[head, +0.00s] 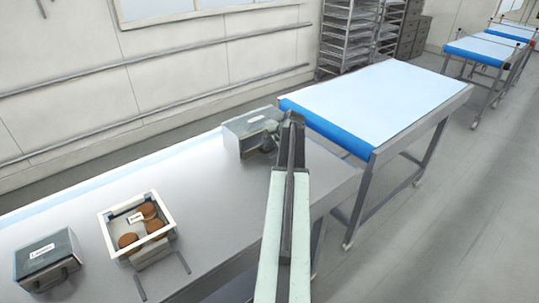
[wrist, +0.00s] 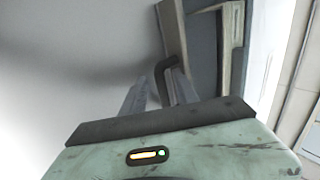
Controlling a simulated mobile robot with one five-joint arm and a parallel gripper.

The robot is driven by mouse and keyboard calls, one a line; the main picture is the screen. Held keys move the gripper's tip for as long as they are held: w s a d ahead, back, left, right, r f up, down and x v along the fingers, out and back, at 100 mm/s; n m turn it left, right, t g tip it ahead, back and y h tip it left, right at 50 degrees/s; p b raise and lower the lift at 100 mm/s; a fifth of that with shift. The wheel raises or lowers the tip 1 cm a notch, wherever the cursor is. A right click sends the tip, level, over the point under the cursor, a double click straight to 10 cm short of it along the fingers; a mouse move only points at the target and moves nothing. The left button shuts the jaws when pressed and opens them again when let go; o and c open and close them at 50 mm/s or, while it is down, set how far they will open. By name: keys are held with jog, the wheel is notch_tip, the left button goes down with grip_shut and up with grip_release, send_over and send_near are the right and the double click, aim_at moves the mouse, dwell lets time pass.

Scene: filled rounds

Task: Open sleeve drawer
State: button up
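A grey metal drawer box (head: 243,134) with a small label stands at the far end of the steel table. I cannot read the label. My gripper (head: 291,122) is at its right front side and hides part of it. In the wrist view my gripper (wrist: 160,92) has its two fingers apart, with a dark bent handle (wrist: 168,63) between them. The fingers do not clearly press on it. The box front (wrist: 204,52) is just beyond. A second grey box (head: 45,262) with a label and handle stands at the near left, and its drawer looks closed.
A pale square tray (head: 107,235) with several brown rounds (head: 148,211) stands on the steel table (head: 212,222) between the boxes. Two thin dark strips lie in front of it. A blue-edged conveyor table (head: 385,100) stands to the right, with open floor beyond.

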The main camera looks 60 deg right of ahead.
jog(key=shift+r, duration=0.1)
jog(key=c, duration=0.7)
grip_shut()
jog(key=shift+s+a, duration=0.1)
jog(key=shift+a, duration=0.05)
dwell(0.4)
